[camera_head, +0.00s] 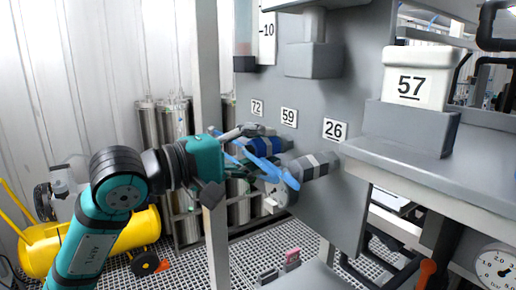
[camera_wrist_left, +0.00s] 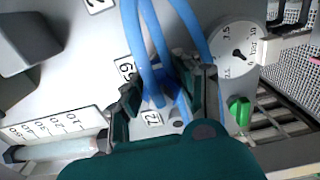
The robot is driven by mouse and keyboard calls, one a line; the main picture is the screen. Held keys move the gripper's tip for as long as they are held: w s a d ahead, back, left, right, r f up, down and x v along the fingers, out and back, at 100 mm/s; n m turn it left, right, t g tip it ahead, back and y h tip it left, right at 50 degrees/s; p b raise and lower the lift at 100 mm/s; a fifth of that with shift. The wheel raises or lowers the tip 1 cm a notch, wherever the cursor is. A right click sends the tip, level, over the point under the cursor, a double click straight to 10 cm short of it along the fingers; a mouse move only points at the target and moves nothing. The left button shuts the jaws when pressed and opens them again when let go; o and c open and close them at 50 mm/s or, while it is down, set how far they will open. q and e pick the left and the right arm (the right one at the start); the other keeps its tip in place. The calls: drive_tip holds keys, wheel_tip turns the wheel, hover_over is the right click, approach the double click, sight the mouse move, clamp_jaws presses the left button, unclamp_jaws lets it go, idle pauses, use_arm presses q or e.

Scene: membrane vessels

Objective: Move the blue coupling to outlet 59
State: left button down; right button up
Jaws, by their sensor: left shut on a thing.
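My left gripper (camera_head: 262,150) reaches in from the left and is shut on the blue coupling (camera_head: 265,146), from which blue hoses run. The coupling also shows between the fingers in the left wrist view (camera_wrist_left: 166,82), partly hidden by fingers and hoses. It is in front of the grey panel, below the outlet 59 label (camera_head: 289,117). Whether it touches an outlet I cannot tell. The label 72 (camera_head: 257,107) is to the left and label 26 (camera_head: 335,130) to the right. A grey banded fitting (camera_head: 314,165) sits under label 26. My right gripper is not in view.
A grey shelf (camera_head: 425,170) with a box labelled 57 (camera_head: 411,88) juts out at the right. An upright grey post (camera_head: 207,70) stands close to my left arm. A pressure gauge (camera_wrist_left: 238,54) is beside the fingers in the wrist view. Steel cylinders stand behind.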

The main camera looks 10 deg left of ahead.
use_arm(q)
drive_tip(key=shift+w+d, duration=0.1)
drive_tip(key=shift+d, duration=0.05)
drive_tip(key=c, duration=0.8)
unclamp_jaws()
drive_tip(key=shift+c, duration=0.2)
drive_tip(key=v, duration=1.2)
